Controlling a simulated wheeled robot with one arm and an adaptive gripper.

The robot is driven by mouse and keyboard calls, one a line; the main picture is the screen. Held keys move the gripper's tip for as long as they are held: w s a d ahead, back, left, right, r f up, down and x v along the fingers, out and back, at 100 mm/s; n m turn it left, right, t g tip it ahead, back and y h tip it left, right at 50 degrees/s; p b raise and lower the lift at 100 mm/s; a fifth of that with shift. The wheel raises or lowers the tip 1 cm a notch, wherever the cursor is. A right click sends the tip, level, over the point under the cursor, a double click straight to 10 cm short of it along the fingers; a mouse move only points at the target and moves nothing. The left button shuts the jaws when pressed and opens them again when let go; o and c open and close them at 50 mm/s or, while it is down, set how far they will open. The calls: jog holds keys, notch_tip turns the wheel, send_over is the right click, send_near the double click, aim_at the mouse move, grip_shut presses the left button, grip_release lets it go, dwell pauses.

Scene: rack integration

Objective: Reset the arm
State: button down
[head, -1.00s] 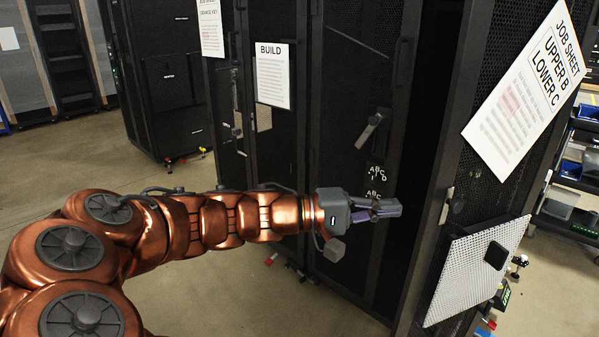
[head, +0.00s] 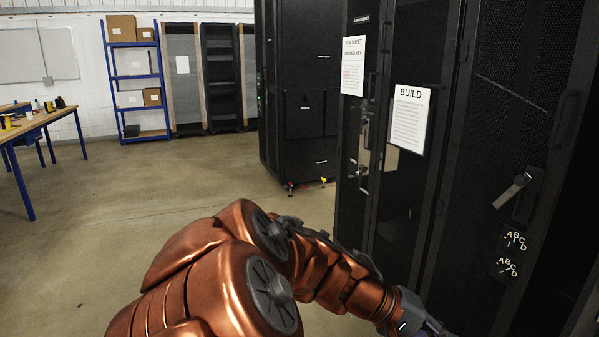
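My copper-coloured arm reaches from the bottom middle of the head view toward the lower right, bent at its large joints. My gripper (head: 440,331) is at the bottom edge, only its grey and purple base part showing. Its fingertips are cut off by the frame, so I cannot tell whether it is open or shut or holds anything. It is in front of the lower part of the black rack cabinet (head: 470,180).
The cabinet on the right has a lever handle (head: 515,190), letter dials (head: 512,239) and a BUILD sheet (head: 410,118). Another black cabinet (head: 298,100) stands behind. A blue shelf (head: 125,65) and wooden workbench (head: 35,122) are at left. The floor (head: 130,210) between is clear.

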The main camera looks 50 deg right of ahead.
jog(key=w+a+f+n+t+y, duration=0.1)
jog(key=w+a+f+n+t, duration=0.1)
jog(key=w+a+f, duration=0.3)
jog(key=w+a+f+n+t+y, duration=0.2)
jog(key=w+a+n+t, duration=0.15)
jog(key=a, duration=0.35)
jog(key=w+a+f+n+t+y, duration=0.2)
jog(key=a+n+y, duration=0.15)
jog(key=a, duration=1.25)
jog(key=s+p+v, duration=0.1)
jog(key=p+v, duration=1.3)
jog(key=v, duration=0.1)
jog(key=shift+s+a+r+n, duration=0.25)
jog(key=shift+s+r+n, duration=0.15)
jog(key=shift+r, duration=0.1)
jog(key=shift+d+t, duration=0.1)
jog(key=shift+t, duration=0.15)
